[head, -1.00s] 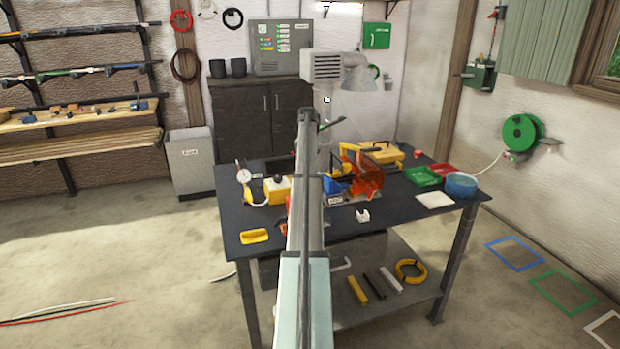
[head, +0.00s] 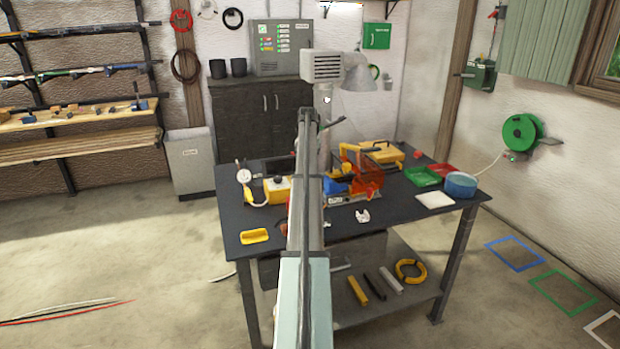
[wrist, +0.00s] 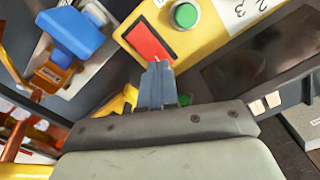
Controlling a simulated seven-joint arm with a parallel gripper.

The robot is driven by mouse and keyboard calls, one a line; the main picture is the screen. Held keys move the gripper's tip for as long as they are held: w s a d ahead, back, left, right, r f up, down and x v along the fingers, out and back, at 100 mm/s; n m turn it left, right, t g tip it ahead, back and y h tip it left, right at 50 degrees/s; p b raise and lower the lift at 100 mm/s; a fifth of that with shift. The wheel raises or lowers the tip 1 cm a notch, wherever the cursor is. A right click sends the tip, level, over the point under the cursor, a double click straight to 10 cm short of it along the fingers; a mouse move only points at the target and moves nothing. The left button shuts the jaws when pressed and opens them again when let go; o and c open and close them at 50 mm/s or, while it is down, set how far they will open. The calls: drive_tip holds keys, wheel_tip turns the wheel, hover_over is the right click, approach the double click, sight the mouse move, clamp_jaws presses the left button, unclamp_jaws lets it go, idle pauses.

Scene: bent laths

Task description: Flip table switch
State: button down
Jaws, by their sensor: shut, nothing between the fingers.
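A yellow box (wrist: 205,35) fills the top middle of the wrist view. It carries a red rectangular switch (wrist: 148,40) and a round green button (wrist: 185,14). My gripper (wrist: 157,70) is shut and empty. Its fingertips are at the lower edge of the red switch; I cannot tell whether they touch it. In the head view the yellow box (head: 277,189) sits on the dark table (head: 400,212), and my arm hides the gripper.
An orange and blue tool (head: 362,180) stands right of my arm on the table. A dial gauge (head: 243,175) stands at the left. A lamp (head: 358,75) rises behind. Green (head: 422,176) and red trays and a blue round container (head: 461,184) are at the right.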

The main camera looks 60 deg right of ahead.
drive_tip(key=shift+f, duration=1)
idle(1.1)
drive_tip(key=shift+r, duration=3.5)
